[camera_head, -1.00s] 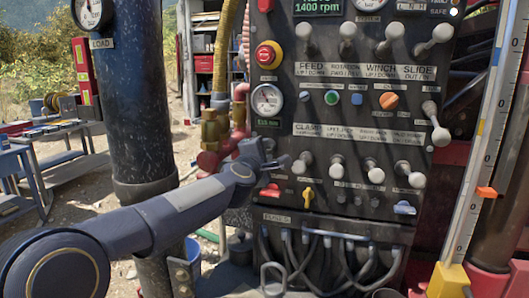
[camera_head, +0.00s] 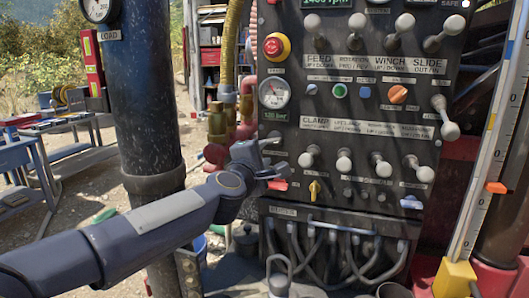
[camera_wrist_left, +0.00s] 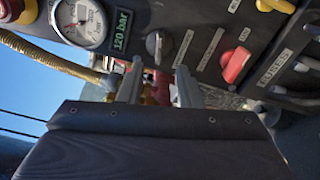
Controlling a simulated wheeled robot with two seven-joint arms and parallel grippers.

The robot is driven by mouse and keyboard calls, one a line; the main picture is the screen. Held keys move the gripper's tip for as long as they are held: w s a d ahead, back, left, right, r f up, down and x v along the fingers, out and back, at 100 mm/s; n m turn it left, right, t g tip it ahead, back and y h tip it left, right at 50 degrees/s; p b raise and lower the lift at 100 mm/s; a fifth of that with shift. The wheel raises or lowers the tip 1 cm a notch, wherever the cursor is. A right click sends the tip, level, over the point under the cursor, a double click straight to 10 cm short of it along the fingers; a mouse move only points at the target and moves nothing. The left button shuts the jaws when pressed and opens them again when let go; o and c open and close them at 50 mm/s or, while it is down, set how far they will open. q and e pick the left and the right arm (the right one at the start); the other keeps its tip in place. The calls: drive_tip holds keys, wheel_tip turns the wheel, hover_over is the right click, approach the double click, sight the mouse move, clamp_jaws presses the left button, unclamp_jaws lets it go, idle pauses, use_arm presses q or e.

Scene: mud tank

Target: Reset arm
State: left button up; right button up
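My left arm (camera_head: 165,212) comes in from the lower left. Its gripper (camera_head: 274,158) is in front of the left edge of the dark control panel (camera_head: 350,195), left of the white-knobbed clamp lever (camera_head: 306,159). In the left wrist view, the two grey fingers of the left gripper (camera_wrist_left: 160,86) stand apart with nothing held between them. A dark round knob (camera_wrist_left: 158,44) shows beyond the fingertips, apart from them. My right gripper is in neither view.
A pressure gauge (camera_head: 274,92) and a red emergency button (camera_head: 276,46) sit above the gripper. A red switch (camera_head: 277,185) is just below it. A thick dark column (camera_head: 150,120) stands left of the panel, with hoses between. A blue table (camera_head: 30,160) is further left.

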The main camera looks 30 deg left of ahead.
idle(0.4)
use_arm(q)
drive_tip(key=s+d+f+m+g+h+p, duration=0.1)
drive_tip(key=s+d+f+m+g+h, duration=0.55)
drive_tip(key=s+d+f+m, duration=0.65)
drive_tip(key=s+f+m+g, duration=0.2)
drive_tip(key=s+f+m, duration=0.2)
drive_tip(key=s+f, duration=0.2)
drive_tip(key=s+d+f+m+g+h, duration=0.1)
drive_tip(key=s+f+m+g, duration=0.2)
drive_tip(key=s+f, duration=0.3)
drive_tip(key=s+m, duration=0.1)
drive_tip(key=s, duration=0.3)
drive_tip(key=shift+s+d+f+m+p, duration=0.2)
drive_tip(key=shift+s+f+m+p, duration=0.05)
drive_tip(key=shift+s+m+p, duration=0.15)
drive_tip(key=shift+w+r+g, duration=0.1)
drive_tip(key=shift+r+g, duration=0.05)
drive_tip(key=shift+g, duration=0.1)
idle(0.5)
